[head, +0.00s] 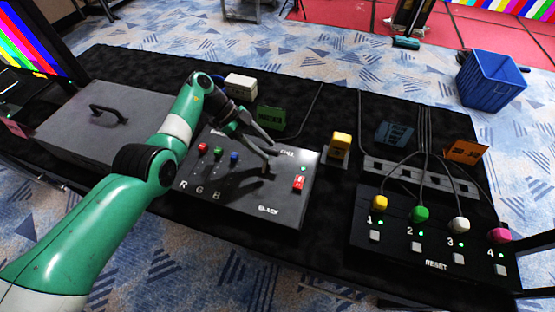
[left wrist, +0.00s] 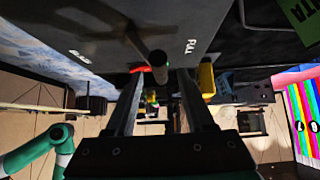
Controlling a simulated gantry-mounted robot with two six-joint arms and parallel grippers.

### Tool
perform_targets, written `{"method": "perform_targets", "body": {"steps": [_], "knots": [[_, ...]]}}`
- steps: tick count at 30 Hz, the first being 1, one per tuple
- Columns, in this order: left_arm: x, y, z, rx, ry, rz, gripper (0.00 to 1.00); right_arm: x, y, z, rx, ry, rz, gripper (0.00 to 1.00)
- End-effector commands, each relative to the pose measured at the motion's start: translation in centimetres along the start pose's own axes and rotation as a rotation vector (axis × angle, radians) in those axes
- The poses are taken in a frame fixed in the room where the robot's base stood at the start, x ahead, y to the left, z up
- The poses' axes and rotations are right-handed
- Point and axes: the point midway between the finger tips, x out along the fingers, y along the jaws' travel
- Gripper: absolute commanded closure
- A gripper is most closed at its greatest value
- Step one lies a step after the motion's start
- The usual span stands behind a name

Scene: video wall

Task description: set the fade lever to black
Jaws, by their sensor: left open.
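The grey control panel (head: 235,205) lies on the black-covered table, with the printed words FULL at its far side and BLACK at its near side. The fade lever (head: 265,171) is a short dark post on this panel, nearer FULL than BLACK. In the left wrist view its round dark knob (left wrist: 158,63) shows between the two fingers, with FULL to its right and BLACK to its left. My left gripper (head: 275,152) is open at the lever, its fingers apart on either side of the knob; I cannot tell whether either touches. My right gripper is not in view.
Red, green and blue sliders (head: 218,152) stand left of the lever, and a red switch (head: 299,184) to its right. A yellow block (head: 341,143) stands behind the panel's right side. A black button box (head: 400,252) with cabled plugs is at right; a grey case (head: 75,130) at left.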

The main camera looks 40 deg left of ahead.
Motion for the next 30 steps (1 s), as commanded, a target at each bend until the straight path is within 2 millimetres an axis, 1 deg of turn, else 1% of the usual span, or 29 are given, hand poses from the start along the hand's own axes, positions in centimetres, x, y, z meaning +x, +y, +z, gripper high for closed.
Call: {"method": "perform_targets", "body": {"steps": [1, 3, 6, 11, 18, 19, 20, 21, 26, 27, 28, 30], "knots": [[1.6, 0.1, 0.4, 0.002, 0.000, 0.003, 0.46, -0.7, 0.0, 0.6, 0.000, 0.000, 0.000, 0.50], [3.1, 0.1, 0.3, 0.001, 0.000, 0.002, 0.46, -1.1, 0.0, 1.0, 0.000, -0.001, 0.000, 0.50], [4.7, 0.1, 0.3, 0.002, 0.000, 0.002, 0.46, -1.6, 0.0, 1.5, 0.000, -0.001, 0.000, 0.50], [5.9, 0.0, 0.1, 0.001, 0.000, 0.000, 0.46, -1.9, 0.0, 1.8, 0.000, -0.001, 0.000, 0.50], [6.0, 0.0, 0.0, 0.000, 0.000, 0.000, 0.46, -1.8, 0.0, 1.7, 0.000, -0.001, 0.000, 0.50], [6.0, 0.0, 0.0, 0.000, 0.000, 0.000, 0.48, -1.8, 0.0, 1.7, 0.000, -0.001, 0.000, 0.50], [6.0, 0.0, 0.0, 0.000, 0.000, 0.000, 0.53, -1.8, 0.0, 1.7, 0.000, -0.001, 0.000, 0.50], [6.0, 0.0, 0.0, 0.000, 0.000, 0.000, 0.61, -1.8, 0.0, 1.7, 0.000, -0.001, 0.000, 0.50], [6.0, 0.0, 0.0, 0.000, 0.000, 0.000, 0.90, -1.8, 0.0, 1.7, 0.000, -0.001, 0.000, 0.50], [6.0, 0.0, 0.0, 0.000, 0.000, 0.000, 0.97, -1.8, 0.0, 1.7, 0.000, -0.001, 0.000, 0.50], [6.0, 0.0, 0.0, 0.000, 0.000, 0.000, 1.00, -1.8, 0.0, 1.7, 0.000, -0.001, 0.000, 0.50], [6.0, 0.0, 0.0, 0.000, 0.000, 0.000, 1.00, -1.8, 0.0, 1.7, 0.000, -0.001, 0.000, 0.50]]}}
